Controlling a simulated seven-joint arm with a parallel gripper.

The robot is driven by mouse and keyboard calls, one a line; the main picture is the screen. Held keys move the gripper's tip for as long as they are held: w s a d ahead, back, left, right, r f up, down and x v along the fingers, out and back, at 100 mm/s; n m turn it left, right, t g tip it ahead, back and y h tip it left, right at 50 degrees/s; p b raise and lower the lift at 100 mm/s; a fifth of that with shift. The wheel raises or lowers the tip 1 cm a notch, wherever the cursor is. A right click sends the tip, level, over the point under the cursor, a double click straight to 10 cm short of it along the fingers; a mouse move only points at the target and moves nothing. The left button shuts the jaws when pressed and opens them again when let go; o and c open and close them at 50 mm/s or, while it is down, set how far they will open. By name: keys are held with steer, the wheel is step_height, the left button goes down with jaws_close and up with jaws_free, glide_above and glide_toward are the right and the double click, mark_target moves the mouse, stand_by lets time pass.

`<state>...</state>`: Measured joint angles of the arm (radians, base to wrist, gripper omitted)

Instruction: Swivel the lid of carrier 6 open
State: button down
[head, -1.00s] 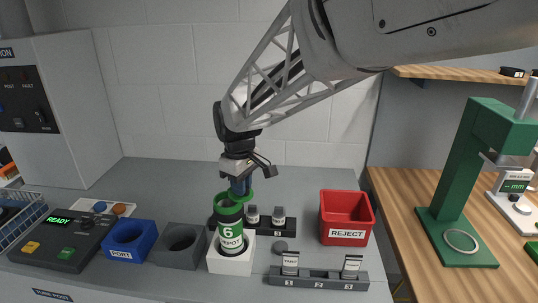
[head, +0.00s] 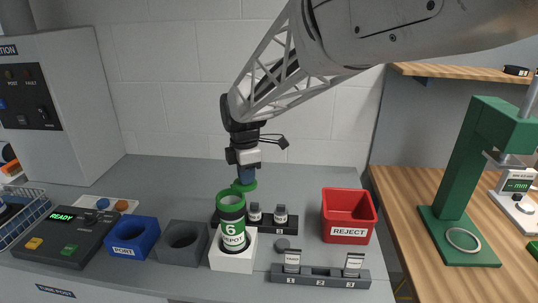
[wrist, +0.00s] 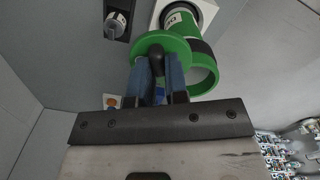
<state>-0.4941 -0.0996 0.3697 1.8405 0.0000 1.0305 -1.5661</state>
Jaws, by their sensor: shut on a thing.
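Carrier 6 (head: 233,226), a green and black tube labelled 6 DEPOT, stands upright in a white holder (head: 218,260). Its green lid (head: 244,186) is swung to the far side of the carrier's top, leaving the round mouth (head: 230,197) largely uncovered. In the wrist view the lid disc (wrist: 165,43) lies beside the open green rim (wrist: 204,76). My gripper (head: 245,178) is above the lid. Its blue fingers are shut on the lid's dark knob (wrist: 156,63), which shows between them in the wrist view.
A blue PORT block (head: 132,253) and a grey block (head: 158,254) stand left of the holder.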

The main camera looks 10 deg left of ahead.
steer(key=shift+w+a+n, duration=0.15)
steer(key=shift+w+n, duration=0.05)
steer(key=shift+n, duration=0.5)
steer(key=shift+w+a+n, duration=0.1)
steer(key=shift+w+n, duration=0.05)
steer(key=shift+n, duration=0.55)
steer(key=c, duration=1.1)
jaws_free()
steer(key=shift+r, duration=0.15)
steer(key=shift+r, duration=3.75)
